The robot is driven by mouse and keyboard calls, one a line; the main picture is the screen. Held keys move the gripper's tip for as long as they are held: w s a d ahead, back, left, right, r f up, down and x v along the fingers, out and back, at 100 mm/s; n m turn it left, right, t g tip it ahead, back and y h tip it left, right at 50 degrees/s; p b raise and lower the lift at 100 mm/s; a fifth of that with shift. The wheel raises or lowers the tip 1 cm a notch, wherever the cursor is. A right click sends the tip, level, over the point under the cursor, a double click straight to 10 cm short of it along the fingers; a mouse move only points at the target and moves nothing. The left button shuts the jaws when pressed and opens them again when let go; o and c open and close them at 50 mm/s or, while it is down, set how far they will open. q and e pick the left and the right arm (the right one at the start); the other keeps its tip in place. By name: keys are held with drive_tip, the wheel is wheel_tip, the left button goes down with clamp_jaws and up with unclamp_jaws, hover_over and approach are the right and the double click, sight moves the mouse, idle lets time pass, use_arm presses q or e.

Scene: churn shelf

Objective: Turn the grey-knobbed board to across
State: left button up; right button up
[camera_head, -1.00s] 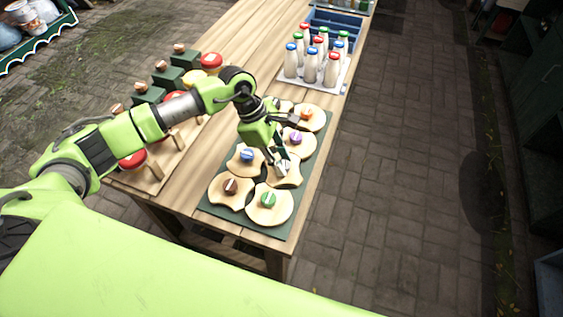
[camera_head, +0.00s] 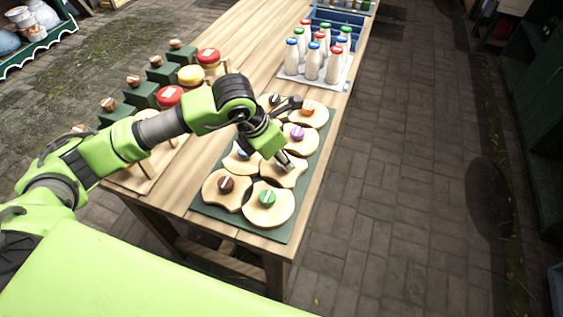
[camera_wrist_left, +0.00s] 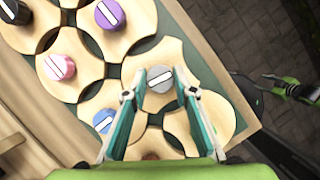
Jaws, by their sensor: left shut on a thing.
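The grey-knobbed board (camera_head: 284,179) is a pale wooden piece with curved-in sides on the green base, among other knobbed boards. Its grey knob (camera_wrist_left: 160,78) has a white bar and shows clearly in the left wrist view, where the board (camera_wrist_left: 205,72) also shows. The bar runs slantwise in that view. My left gripper (camera_wrist_left: 160,92) has one finger on each side of the grey knob and is shut on it. In the head view my left gripper (camera_head: 284,162) comes down over the board and mostly hides the knob.
Neighbouring boards carry green (camera_head: 267,198), brown (camera_head: 226,184), purple (camera_head: 297,133) and orange (camera_head: 308,108) knobs, close around. Capped bottles (camera_head: 312,62) stand farther back. Jars (camera_head: 190,76) stand on the left. A green and dark part (camera_wrist_left: 290,88), possibly my right gripper, shows at the right edge.

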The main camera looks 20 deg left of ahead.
use_arm(q)
drive_tip(key=shift+n+y+b, duration=0.4)
drive_tip(key=shift+n+b, duration=0.4)
drive_tip(key=shift+n, duration=0.4)
drive_tip(key=o, duration=1.1)
drive_tip(key=shift+r, duration=0.15)
drive_tip(key=v, duration=1.1)
drive_tip(key=shift+s+r, duration=0.35)
